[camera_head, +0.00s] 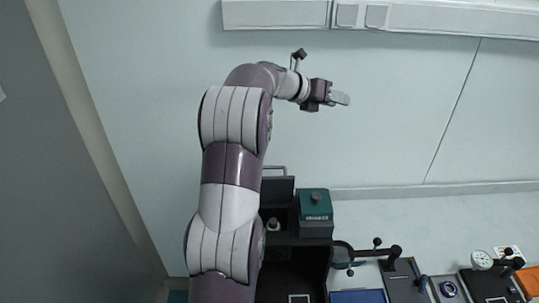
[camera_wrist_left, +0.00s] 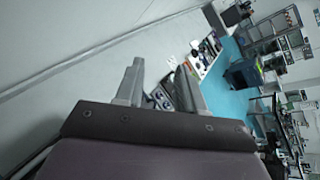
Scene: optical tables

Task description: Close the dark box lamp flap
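The dark box (camera_head: 314,241) stands at the bottom centre of the head view, partly hidden behind my left arm. A dark panel (camera_head: 282,188), which looks like the raised lamp flap, stands up at its back left with a thin handle-like bar above. A small pale lamp-like part (camera_head: 273,224) shows in the opening in front of the panel. My left gripper (camera_head: 341,98) is high above and beyond the box, apart from it, pointing right. In the left wrist view its two fingers (camera_wrist_left: 160,67) are spread with nothing between them. My right gripper is not in view.
A green-topped unit (camera_head: 315,203) sits right beside the panel. A round lens on a dark arm (camera_head: 377,252), a blue tray (camera_head: 358,296) and a dial gauge (camera_head: 481,260) lie to the right. A white wall duct (camera_head: 280,14) runs above; the space around my gripper is clear.

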